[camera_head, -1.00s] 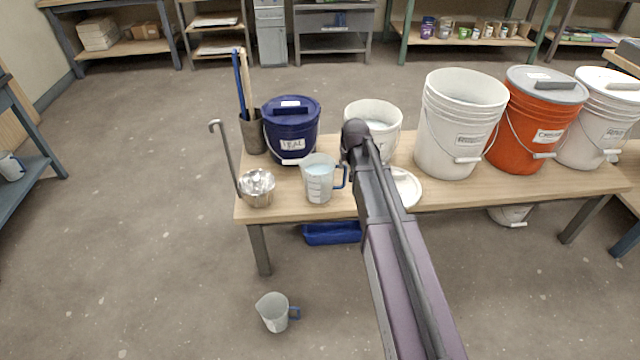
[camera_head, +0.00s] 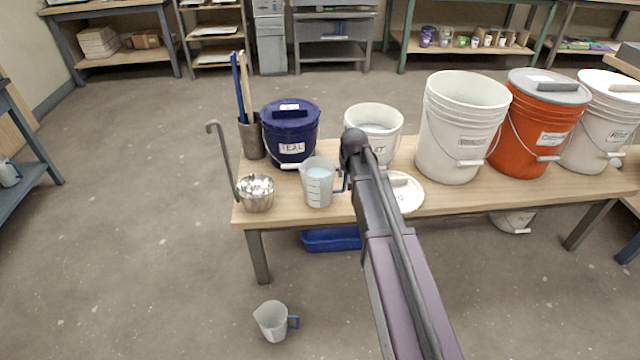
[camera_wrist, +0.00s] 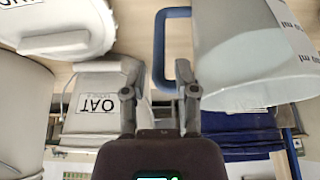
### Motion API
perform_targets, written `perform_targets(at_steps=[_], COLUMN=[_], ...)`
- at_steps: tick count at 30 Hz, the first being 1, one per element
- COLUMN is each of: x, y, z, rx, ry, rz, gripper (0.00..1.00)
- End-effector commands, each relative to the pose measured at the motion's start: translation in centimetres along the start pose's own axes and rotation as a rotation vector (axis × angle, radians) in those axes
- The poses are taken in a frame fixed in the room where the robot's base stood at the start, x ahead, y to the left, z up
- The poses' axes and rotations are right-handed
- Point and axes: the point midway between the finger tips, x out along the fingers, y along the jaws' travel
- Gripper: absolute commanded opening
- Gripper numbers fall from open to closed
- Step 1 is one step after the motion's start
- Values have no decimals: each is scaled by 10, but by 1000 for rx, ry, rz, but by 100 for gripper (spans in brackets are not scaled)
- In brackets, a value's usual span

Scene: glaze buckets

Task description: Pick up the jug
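A clear measuring jug (camera_head: 318,184) with pale contents stands upright on the wooden bench. Its blue handle (camera_head: 342,183) faces right, partly covered by my arm. In the wrist view, which is upside down, the jug body (camera_wrist: 250,60) fills the upper right and the blue handle (camera_wrist: 158,45) shows near the middle. My gripper (camera_wrist: 161,93) is open, its fingers either side of the handle's near end. I cannot tell whether they touch it. The head view hides the fingers behind my arm.
Close around are a teal-labelled dark blue bucket (camera_head: 290,135), an OAT-labelled white bucket (camera_head: 374,117), a white lid (camera_head: 408,195) and a metal pot (camera_head: 257,195) with a ladle. Larger buckets (camera_head: 462,130) line the bench's right. A blue tray (camera_head: 331,240) lies beneath.

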Motion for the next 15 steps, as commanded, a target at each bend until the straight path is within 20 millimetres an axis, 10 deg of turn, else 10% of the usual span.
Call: perform_targets(at_steps=[15], x=[32], y=[0], z=[-2], rx=[0], ry=[0], rz=[0], gripper=[38])
